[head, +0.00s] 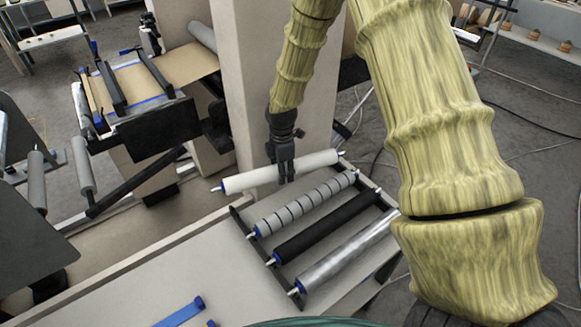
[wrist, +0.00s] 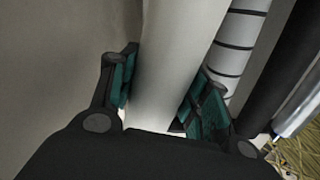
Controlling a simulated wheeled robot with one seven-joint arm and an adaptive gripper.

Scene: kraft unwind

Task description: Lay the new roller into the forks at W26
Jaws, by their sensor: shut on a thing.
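A white roller (head: 247,178) with blue ends and metal pins is held in my gripper (head: 286,174), at the back edge of a roller rack. My gripper points down and its fingers are shut on the roller near its middle. In the wrist view the white roller (wrist: 178,60) runs up between the two green-padded fingers. Its left end reaches past the rack's left wall in the head view. I cannot tell whether it still touches the rack. No W26 label can be read, so I cannot tell which forks are meant.
The rack (head: 240,219) bears a grey banded roller (head: 308,203), a black roller (head: 336,226) and a shiny metal roller (head: 350,248). A beige pillar (head: 262,60) stands close behind my gripper. A machine with a brown web (head: 180,68) and grey rollers (head: 82,165) is at left.

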